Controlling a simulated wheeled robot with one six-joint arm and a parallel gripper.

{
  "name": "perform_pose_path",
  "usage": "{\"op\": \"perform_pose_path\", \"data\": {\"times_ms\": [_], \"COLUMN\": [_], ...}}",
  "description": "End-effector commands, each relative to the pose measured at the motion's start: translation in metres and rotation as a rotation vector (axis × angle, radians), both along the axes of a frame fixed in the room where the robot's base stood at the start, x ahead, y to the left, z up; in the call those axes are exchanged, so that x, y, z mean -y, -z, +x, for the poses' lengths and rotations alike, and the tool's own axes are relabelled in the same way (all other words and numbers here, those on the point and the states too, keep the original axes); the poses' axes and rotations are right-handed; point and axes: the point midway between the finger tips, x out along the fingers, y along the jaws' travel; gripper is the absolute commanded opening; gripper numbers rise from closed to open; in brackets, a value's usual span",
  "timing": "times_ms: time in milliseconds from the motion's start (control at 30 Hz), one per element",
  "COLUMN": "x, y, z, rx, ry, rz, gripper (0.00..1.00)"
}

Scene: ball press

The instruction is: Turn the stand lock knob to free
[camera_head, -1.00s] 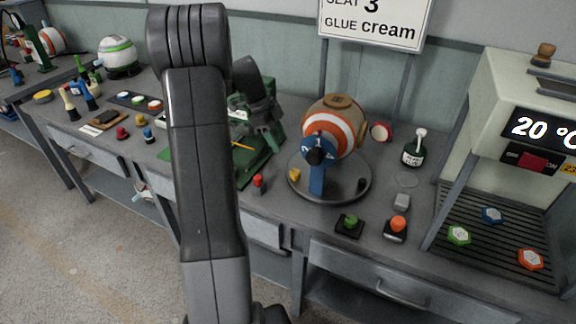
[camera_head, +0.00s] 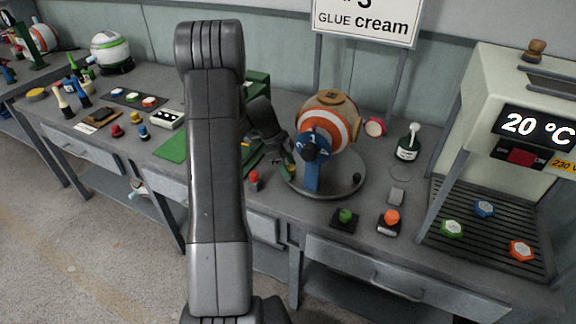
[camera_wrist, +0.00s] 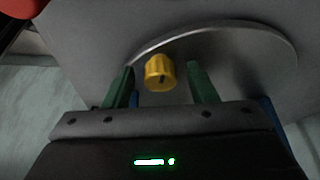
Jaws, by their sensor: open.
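The yellow stand lock knob (camera_wrist: 160,72) shows in the wrist view on the rim side of the stand's round grey base (camera_wrist: 235,50). It sits between the two green fingers of my gripper (camera_wrist: 161,78), with a gap visible on each side. My gripper is open. In the head view my gripper (camera_head: 288,172) is at the left edge of the round base (camera_head: 340,190), and the knob is hidden there.
A red-topped item (camera_head: 254,180) stands left of the base. A green button (camera_head: 345,216) and an orange button (camera_head: 390,219) are in front. The press (camera_head: 500,150) is farther right.

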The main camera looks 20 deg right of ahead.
Motion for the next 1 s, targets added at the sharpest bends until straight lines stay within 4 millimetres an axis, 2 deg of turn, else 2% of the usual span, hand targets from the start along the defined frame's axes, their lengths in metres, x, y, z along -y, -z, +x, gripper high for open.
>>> {"op": "perform_pose_path", "data": {"times_ms": [67, 300, 667, 1000], "x": [0.0000, -0.0002, -0.0005, -0.0013], "y": [-0.0001, -0.0003, 0.0033, 0.0067], "z": [0.0000, 0.0001, -0.0003, -0.0017], "rx": [0.000, 0.000, 0.000, 0.004], "ry": [0.000, -0.001, -0.056, -0.301], "rz": [0.000, 0.000, 0.000, -0.003], "gripper": [0.52, 0.07, 0.07, 0.07]}}
